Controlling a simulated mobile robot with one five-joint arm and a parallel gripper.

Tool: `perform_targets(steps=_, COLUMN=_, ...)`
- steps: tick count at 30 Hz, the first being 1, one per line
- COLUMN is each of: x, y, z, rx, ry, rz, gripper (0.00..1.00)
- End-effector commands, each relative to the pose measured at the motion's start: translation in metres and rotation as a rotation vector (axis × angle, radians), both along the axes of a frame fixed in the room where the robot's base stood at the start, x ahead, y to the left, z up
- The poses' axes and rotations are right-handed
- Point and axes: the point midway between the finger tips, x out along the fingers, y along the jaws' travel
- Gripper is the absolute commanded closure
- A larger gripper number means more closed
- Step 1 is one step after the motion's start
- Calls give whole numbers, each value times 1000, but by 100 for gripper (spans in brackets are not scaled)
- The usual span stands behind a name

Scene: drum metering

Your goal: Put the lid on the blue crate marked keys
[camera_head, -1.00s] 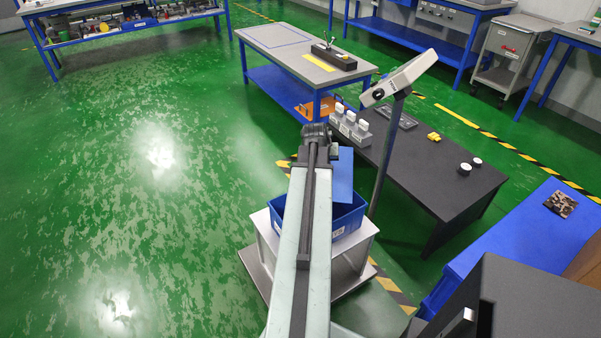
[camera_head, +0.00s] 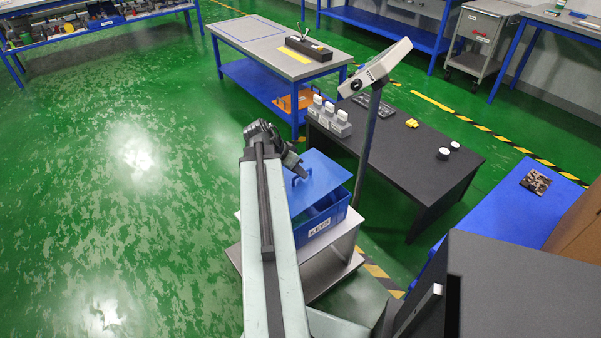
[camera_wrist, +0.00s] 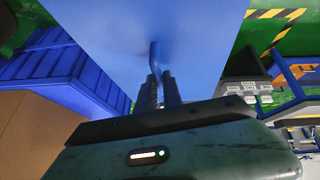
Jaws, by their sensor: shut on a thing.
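The blue crate (camera_head: 322,221) with a white KEYS label stands on a small grey cart. The blue lid (camera_head: 322,178) is above the crate, tilted and offset, with part of the crate's open inside showing below it. My gripper (camera_head: 299,170) is shut on the lid's handle, at the lid's left side. In the wrist view the lid (camera_wrist: 190,40) fills the upper middle, and my gripper (camera_wrist: 160,85) holds its blue handle. Whether lid and crate touch is unclear.
The grey cart (camera_head: 335,262) bears the crate. A post with a grey boxed head (camera_head: 375,68) rises close behind the crate's right side. A black table (camera_head: 425,150) with small items stands beyond. A dark cabinet (camera_head: 520,280) is at the lower right. Green floor at the left is clear.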

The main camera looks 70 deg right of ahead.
Motion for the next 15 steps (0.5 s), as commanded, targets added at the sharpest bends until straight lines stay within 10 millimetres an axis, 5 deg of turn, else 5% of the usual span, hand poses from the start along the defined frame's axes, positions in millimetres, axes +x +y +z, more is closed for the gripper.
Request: perform_targets(steps=15, x=-4, y=8, z=-14, rx=-4, ry=0, rz=-86, gripper=100)
